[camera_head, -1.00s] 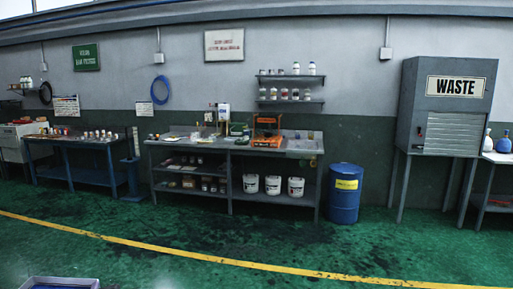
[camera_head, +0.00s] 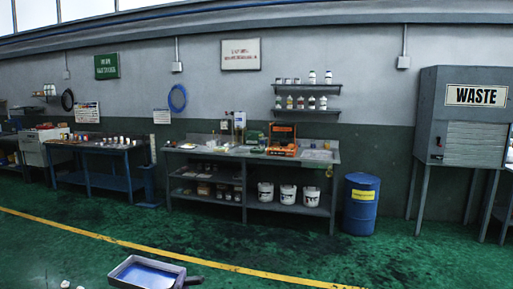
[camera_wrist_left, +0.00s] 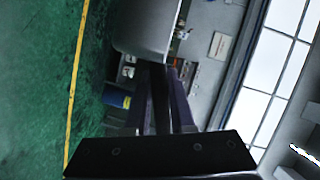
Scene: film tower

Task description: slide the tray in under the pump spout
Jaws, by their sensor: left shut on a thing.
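The tray (camera_head: 145,274) is a shallow grey box with a blue inside, low in the head view above the green floor. My left gripper (camera_head: 186,280) is shut on its right side, mostly cut off by the bottom edge. In the left wrist view the dark fingers (camera_wrist_left: 163,92) reach to the grey tray (camera_wrist_left: 145,28), which is cut off at the top. I cannot make out the pump spout for certain among the small items on the workbench. My right gripper is not in view.
A workbench (camera_head: 215,153) with buckets on its lower shelf stands against the wall. A blue drum (camera_head: 360,205) and a grey waste cabinet (camera_head: 462,115) are to its right, a blue table (camera_head: 100,150) to its left. The floor (camera_head: 270,245) with a yellow line is clear.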

